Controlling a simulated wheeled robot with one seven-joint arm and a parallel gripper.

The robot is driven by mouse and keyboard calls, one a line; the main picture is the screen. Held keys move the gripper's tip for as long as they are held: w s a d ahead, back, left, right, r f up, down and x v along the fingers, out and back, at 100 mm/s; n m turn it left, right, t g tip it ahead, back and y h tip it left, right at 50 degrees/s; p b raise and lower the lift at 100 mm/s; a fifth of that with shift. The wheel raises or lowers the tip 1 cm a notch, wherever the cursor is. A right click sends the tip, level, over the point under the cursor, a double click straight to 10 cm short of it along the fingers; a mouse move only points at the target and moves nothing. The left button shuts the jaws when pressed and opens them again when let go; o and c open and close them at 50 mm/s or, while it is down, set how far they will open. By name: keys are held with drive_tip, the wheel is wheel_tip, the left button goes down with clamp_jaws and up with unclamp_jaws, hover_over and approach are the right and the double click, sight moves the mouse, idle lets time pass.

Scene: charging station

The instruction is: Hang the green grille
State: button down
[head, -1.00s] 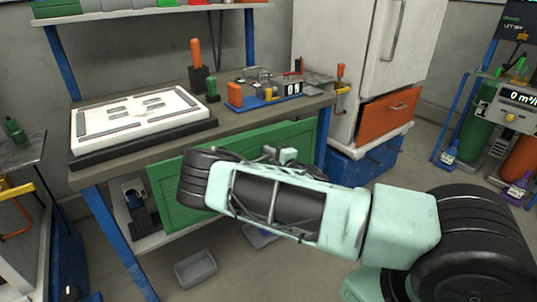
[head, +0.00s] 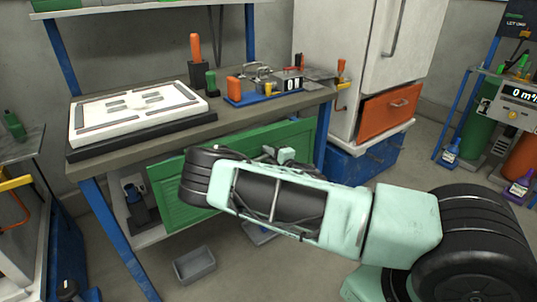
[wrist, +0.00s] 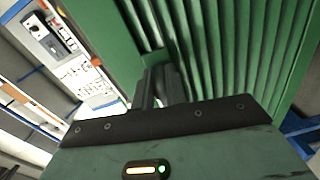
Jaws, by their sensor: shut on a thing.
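The green grille (head: 176,215) is a flat slatted panel in front of the workbench's near edge, with my arm covering part of its face in the head view. In the wrist view the grille (wrist: 225,45) fills the upper middle and right, its slats running up the picture. My gripper (wrist: 164,84) is shut on the grille at a narrow part of its frame. The head view hides my fingers behind my arm. I cannot make out any hanging place for the grille.
The workbench (head: 240,118) holds a white panel (head: 135,112) and a blue tool tray (head: 262,100). A grey bin (head: 195,265) lies on the floor. A white fridge (head: 352,50) with an orange drawer (head: 388,107) stands behind right. Gas cylinders stand at far right.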

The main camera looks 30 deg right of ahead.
drive_tip(key=shift+a+f, duration=0.1)
drive_tip(key=shift+f, duration=0.1)
idle(0.6)
drive_tip(key=c, duration=1.3)
unclamp_jaws()
drive_tip(key=shift+c, duration=0.2)
drive_tip(key=shift+f, duration=0.1)
drive_tip(key=s+p, duration=0.1)
drive_tip(key=s, duration=1.6)
drive_tip(key=shift+s+d+r, duration=0.2)
drive_tip(key=shift+d+r, duration=0.2)
drive_tip(key=shift+s, duration=0.1)
